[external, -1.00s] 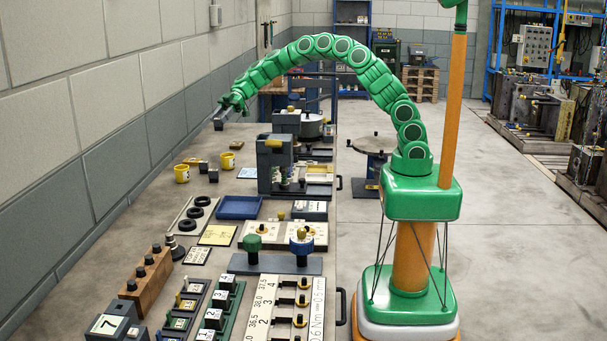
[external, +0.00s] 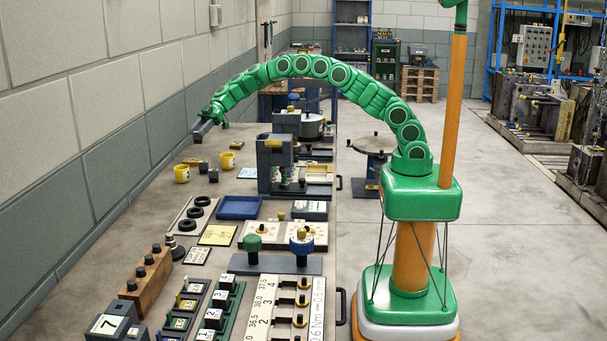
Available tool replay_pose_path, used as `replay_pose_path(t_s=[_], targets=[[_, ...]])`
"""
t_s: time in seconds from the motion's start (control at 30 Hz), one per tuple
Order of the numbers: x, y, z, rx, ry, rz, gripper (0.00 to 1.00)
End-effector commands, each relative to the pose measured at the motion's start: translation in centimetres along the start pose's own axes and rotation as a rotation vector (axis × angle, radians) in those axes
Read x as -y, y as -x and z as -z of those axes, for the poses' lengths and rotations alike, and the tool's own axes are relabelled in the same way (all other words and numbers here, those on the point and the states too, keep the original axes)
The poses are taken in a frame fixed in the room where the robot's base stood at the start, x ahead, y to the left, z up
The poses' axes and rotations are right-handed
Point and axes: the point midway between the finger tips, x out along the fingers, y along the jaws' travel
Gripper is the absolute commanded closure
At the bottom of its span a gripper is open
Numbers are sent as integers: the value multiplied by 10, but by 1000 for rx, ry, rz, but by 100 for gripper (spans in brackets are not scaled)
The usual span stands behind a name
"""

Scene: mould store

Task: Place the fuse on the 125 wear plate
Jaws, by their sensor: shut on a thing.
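My gripper (external: 214,112) is at the far end of the green arm, raised above the far left part of the long bench, near the wall. It is shut on a small dark grey block (external: 202,130), which hangs at the fingertips above the bench. The block could be the fuse, but it is too small to be sure. I cannot make out a plate marked 125 in this view.
Below the gripper are two yellow cups (external: 182,174) and small dark blocks (external: 213,175). A dark stand (external: 264,172), a blue tray (external: 238,208), black rings and numbered blocks crowd the nearer bench (external: 322,262). The wall (external: 110,110) is close on the left.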

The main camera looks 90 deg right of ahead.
Motion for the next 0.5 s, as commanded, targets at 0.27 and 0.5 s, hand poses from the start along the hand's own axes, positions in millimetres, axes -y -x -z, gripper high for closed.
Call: replay_pose_path(t_s=[0.27,0.5], targets=[[-18,-18,-16,0,0,-3,87],[-25,-27,-24,1,-2,0,87]])
